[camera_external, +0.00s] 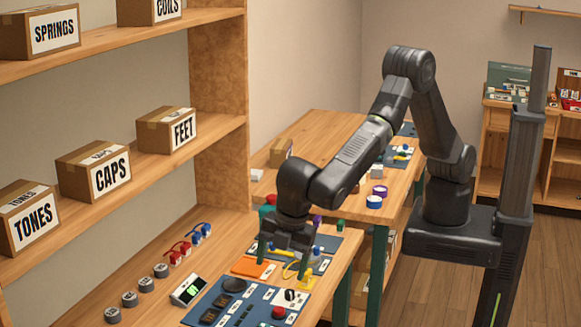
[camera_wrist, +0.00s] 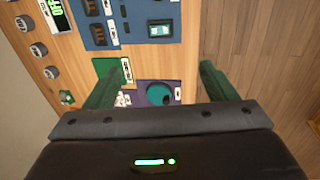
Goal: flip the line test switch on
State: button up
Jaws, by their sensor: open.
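I cannot tell which part is the line test switch; the small labels are unreadable. A blue panel (camera_external: 240,316) lies on the bench, with two dark rectangular parts, a dark round part and a red knob (camera_external: 279,313). The blue panel (camera_wrist: 133,15) also shows at the top of the wrist view. My gripper (camera_external: 283,269) points down with its green fingers apart, over the bench just beyond the blue panel. In the wrist view my gripper (camera_wrist: 160,76) is open, with nothing held between its fingers.
A small display (camera_external: 188,290) with green marks stands left of the panel. Several grey round parts (camera_external: 130,299) line the bench to its left. Orange (camera_external: 252,267) and yellow (camera_external: 306,282) pieces lie near the fingers. Shelves with labelled boxes (camera_external: 94,171) rise at the left.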

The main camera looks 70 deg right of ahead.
jog(key=shift+w+d+f+b, duration=0.2)
jog(key=shift+f+b, duration=0.3)
jog(key=shift+b, duration=0.55)
jog(key=c, duration=0.7)
jog(key=w+d+f+y+b, duration=0.1)
jog(key=b, duration=0.4)
jog(key=shift+w+f+g, duration=0.1)
jog(key=shift+g, duration=0.2)
grip_shut()
jog(key=d+y+b, duration=0.1)
jog(key=b, duration=0.3)
jog(key=w+d+y+b, duration=0.1)
jog(key=b, duration=0.4)
jog(key=shift+w+d+f+g, duration=0.2)
jog(key=shift+w+f+g, duration=0.05)
jog(key=shift+f+g, duration=0.15)
jog(key=shift+r, duration=0.15)
